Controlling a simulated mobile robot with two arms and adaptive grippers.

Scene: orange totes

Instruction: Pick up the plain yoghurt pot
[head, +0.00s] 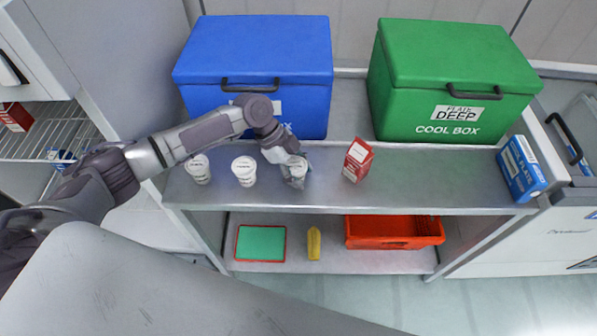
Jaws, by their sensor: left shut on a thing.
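Three white pots stand in a row on the left part of the steel shelf (330,191). My left gripper (297,178) is shut on the rightmost pot (297,168), which is partly hidden by the fingers. I cannot tell whether this pot still touches the shelf. The middle pot (244,171) and the leftmost pot (198,169) stand upright and apart from the gripper. The print on the lids is too small to read, so I cannot tell which is plain. My right gripper is not in view.
A blue cool box (255,50) and a green cool box (455,65) stand behind. A red carton (357,160) is right of the gripper; a blue box (522,169) is at the right end. An orange tote (395,242) sits below. The shelf between carton and blue box is clear.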

